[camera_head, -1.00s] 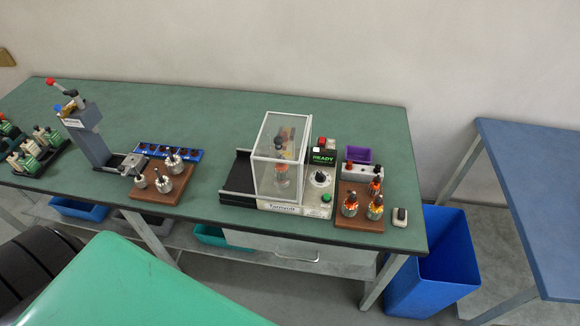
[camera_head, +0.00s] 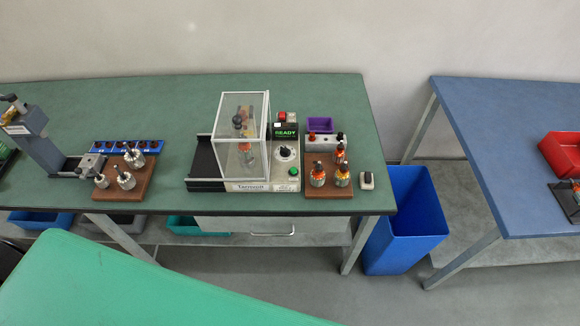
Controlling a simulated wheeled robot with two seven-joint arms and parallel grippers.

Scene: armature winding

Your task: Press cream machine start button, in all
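The cream machine (camera_head: 270,184) stands on the green-topped table. A clear guard box (camera_head: 241,112) with a light frame covers its left part, and an armature (camera_head: 242,150) shows inside. Its dark display (camera_head: 286,131) shows green text reading READY. A green button (camera_head: 293,171) sits at the machine's front right, below a round dial (camera_head: 286,152). A red button (camera_head: 282,115) is at the back. Neither of my grippers is in view.
A press (camera_head: 36,141) stands at left. A blue bin (camera_head: 405,225) stands on the floor before the blue table (camera_head: 500,130). A green surface (camera_head: 130,285) fills the lower left foreground.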

